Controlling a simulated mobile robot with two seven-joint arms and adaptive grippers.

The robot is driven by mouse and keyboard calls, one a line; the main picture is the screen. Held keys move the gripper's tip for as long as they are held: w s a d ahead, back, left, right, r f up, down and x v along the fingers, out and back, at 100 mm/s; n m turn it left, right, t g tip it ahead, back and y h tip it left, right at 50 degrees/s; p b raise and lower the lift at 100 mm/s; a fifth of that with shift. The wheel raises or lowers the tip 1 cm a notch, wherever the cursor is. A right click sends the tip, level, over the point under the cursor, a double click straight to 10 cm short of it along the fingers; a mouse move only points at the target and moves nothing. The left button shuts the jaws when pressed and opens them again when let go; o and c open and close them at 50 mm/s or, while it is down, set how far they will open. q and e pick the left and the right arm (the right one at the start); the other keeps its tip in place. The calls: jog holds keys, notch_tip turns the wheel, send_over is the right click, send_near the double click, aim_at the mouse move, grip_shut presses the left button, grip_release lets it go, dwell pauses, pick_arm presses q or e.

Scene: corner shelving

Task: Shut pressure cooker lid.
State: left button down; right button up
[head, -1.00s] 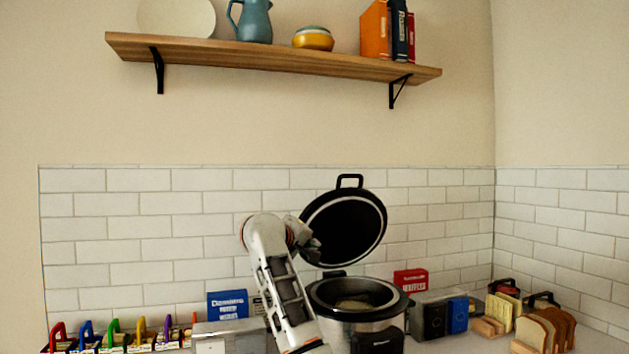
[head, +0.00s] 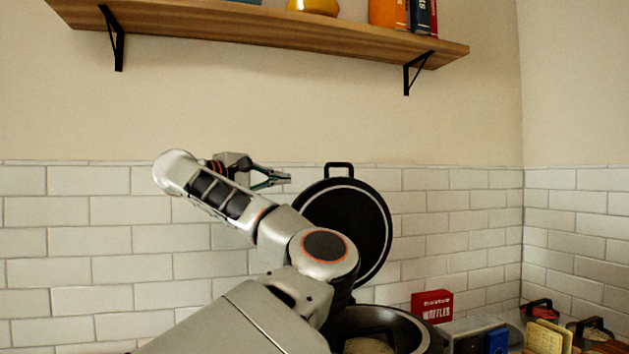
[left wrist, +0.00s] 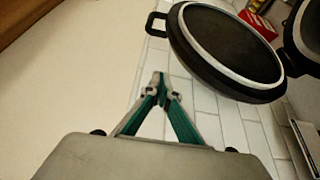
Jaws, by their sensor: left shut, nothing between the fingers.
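The pressure cooker's round black lid (head: 352,222) stands raised and open, with its loop handle on top. In the left wrist view the lid (left wrist: 225,42) is at the upper right. The cooker's pot (head: 408,325) is below it, partly hidden by my left arm, with pale contents inside. My left gripper (head: 286,180) is just left of the lid's upper edge. My right gripper is not in view.
A wooden shelf (head: 270,32) on black brackets runs above. A red waffles box (head: 432,306) stands behind the pot. A toaster (head: 470,330) and a blue item (head: 497,341) are to its right, bread slices (head: 548,338) further right. White tile wall lies behind.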

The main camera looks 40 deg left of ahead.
pick_arm(q)
jog(key=w+d, duration=0.1)
jog(key=w, duration=0.2)
jog(key=w+d+p, duration=0.1)
jog(key=w, duration=0.1)
jog(key=w+d+p, duration=0.1)
jog(key=w, duration=0.2)
jog(key=shift+w+d+r, duration=0.3)
jog(key=shift+w, duration=0.05)
jog(key=shift+d, duration=0.1)
jog(key=shift+d+f, duration=0.1)
dwell(0.4)
